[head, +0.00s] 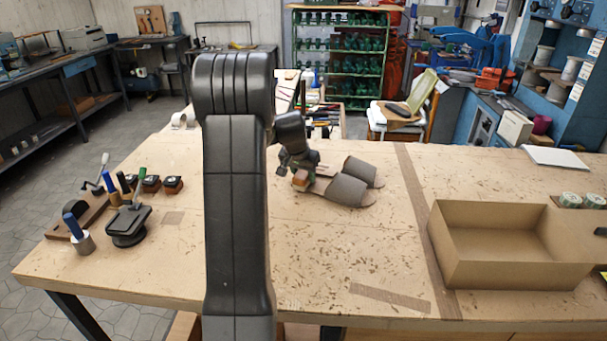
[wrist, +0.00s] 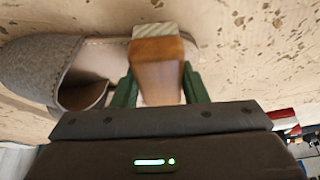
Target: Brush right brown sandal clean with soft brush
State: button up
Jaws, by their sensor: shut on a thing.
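Two brown sandals with wide grey-brown straps lie side by side on the workbench in the head view, the nearer one (head: 345,190) in front of the farther one (head: 362,170). I cannot tell for sure which is the right one. My gripper (head: 299,177) is at their left end, shut on the soft brush (head: 301,179). In the wrist view the brush (wrist: 158,68) is a brown wooden block with pale bristles, between my green fingertips (wrist: 160,90). It overlaps the tan insole of a sandal (wrist: 38,68), beside its strap. Whether the bristles touch is unclear.
An open cardboard box (head: 510,245) stands on the right of the workbench (head: 330,265). Several handled tools, a black stand (head: 128,222) and small dark jars (head: 172,184) are at the left. Brown flecks cover the bench middle, which is otherwise clear.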

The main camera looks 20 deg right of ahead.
jog(key=shift+w+d+r, duration=0.1)
jog(key=shift+w+d, duration=0.05)
jog(key=shift+w+d+p, duration=0.45)
jog(key=shift+w+d, duration=0.35)
jog(key=shift+w, duration=0.05)
jog(key=shift+s+a+b, duration=0.1)
jog(key=shift+b, duration=0.2)
jog(key=shift+s+a+f, duration=0.2)
jog(key=shift+s+a, duration=0.05)
jog(key=shift+s+a+b, duration=0.6)
jog(key=shift+s+b, duration=0.05)
jog(key=shift+b, duration=0.05)
jog(key=shift+w+d+r, duration=0.1)
dwell(0.4)
jog(key=shift+w+d+p, duration=0.5)
jog(key=shift+w+d, duration=0.35)
jog(key=shift+w, duration=0.05)
jog(key=shift+s+a+b, duration=0.1)
jog(key=shift+b, duration=0.2)
